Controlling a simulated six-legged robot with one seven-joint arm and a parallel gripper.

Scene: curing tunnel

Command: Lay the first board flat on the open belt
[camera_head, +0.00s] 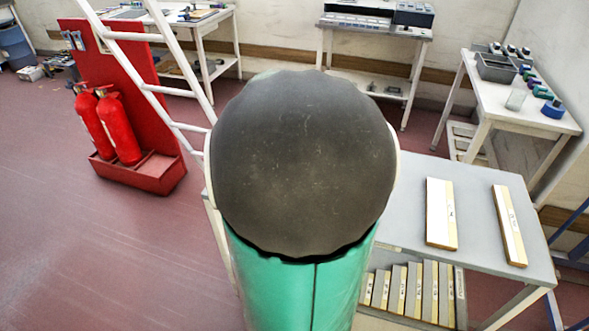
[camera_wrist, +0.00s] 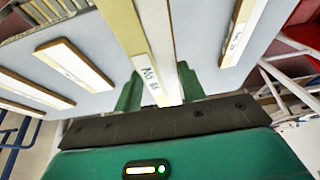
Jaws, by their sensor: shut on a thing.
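In the wrist view my gripper (camera_wrist: 160,88) is shut on a long board (camera_wrist: 150,62) with pale faces and a handwritten label near the jaws. The held board runs toward the top of the picture, over a grey table top; I cannot tell whether it touches the table. Other boards lie on that table, including one at the left (camera_wrist: 75,65) and one at the right (camera_wrist: 242,35). The head view shows two boards flat on the table (camera_head: 405,185), one nearer (camera_head: 441,214) and one farther right (camera_head: 509,225). There my arm hides my gripper and the held board. I cannot make out an open belt.
A rack of several boards (camera_head: 410,290) sits under the table. A red stand with fire extinguishers (camera_head: 119,127) and a white ladder-like frame (camera_head: 165,88) stand to the left. A bench with small items (camera_head: 520,105) stands behind right.

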